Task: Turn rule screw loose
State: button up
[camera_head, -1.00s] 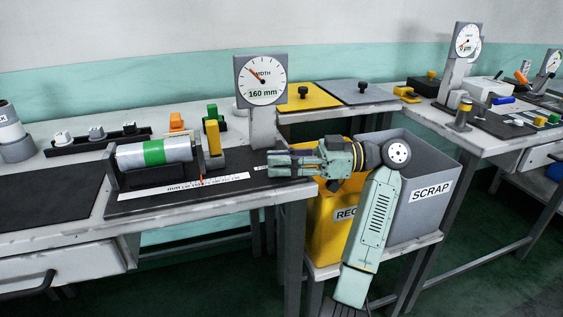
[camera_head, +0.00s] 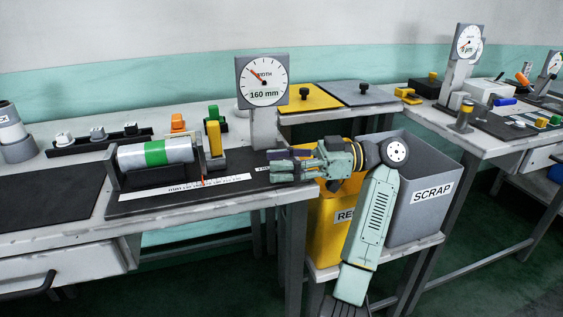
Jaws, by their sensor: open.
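The width rule (camera_head: 185,187) is a white strip with a small red pointer on the black mat at the left bench. The rule screw itself I cannot make out; it may be hidden by my gripper. My gripper (camera_head: 277,164) lies level over the right end of the mat, pointing left, with its fingers apart and nothing seen between them. It is to the right of the rule and just in front of the dial post. The silver roll with a green band (camera_head: 155,152) rests in its holder behind the rule, with a yellow upright block (camera_head: 214,138) at its right end.
The width dial (camera_head: 262,82) reads 160 mm on a grey post close behind my gripper. Orange and green pieces sit behind the roll.

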jog(key=shift+d, duration=0.1)
jog(key=w+d, duration=0.1)
jog(key=d, duration=1)
jog(key=shift+w+d, duration=0.3)
jog(key=shift+d, duration=0.1)
